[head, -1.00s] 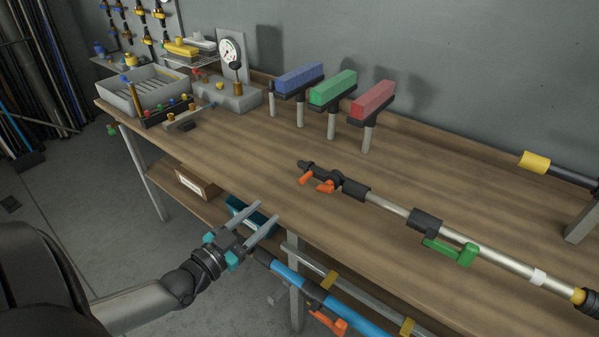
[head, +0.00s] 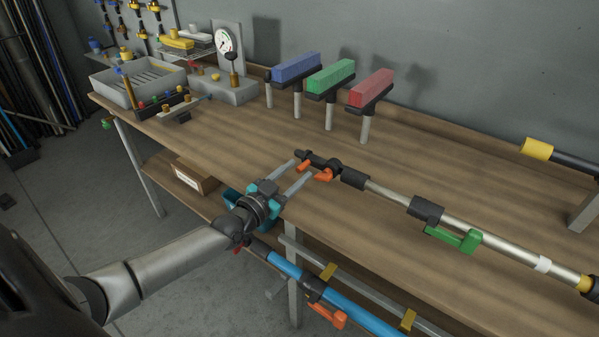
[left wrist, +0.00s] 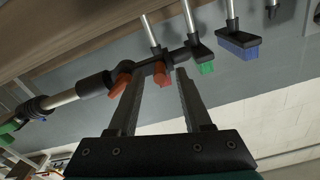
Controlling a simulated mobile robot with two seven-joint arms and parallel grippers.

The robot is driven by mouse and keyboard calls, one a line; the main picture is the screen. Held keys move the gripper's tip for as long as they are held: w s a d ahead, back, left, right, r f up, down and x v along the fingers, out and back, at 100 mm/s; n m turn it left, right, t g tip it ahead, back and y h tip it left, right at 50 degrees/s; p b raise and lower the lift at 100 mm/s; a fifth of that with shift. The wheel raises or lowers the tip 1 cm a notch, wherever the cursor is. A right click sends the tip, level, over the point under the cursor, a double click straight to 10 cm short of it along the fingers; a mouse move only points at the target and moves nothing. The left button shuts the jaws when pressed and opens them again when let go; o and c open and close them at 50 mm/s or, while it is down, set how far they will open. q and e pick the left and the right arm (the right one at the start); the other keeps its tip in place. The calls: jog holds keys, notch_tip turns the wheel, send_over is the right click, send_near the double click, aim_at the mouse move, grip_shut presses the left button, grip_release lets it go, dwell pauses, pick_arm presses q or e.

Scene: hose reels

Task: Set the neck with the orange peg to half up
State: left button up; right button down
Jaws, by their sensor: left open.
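A long lance (head: 385,192) lies along the bench, with a black neck (head: 320,160) at its left end. Two orange pieces hang at the neck: one at the tip side (head: 303,166) and one nearer the joint (head: 323,175). My left gripper (head: 302,171) is open at the bench's front edge, its fingertips close to these orange pieces. My right gripper is not in view.
A green lever (head: 455,238) sits further along the lance. Blue (head: 296,67), green (head: 330,77) and red (head: 371,88) blocks stand on posts behind. A blue pole (head: 335,302) runs below the bench edge. The bench middle-left is clear.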

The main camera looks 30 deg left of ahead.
pick_arm(q)
jog(key=shift+w+d, duration=0.1)
jog(key=shift+w, duration=0.9)
grip_shut()
dwell(0.9)
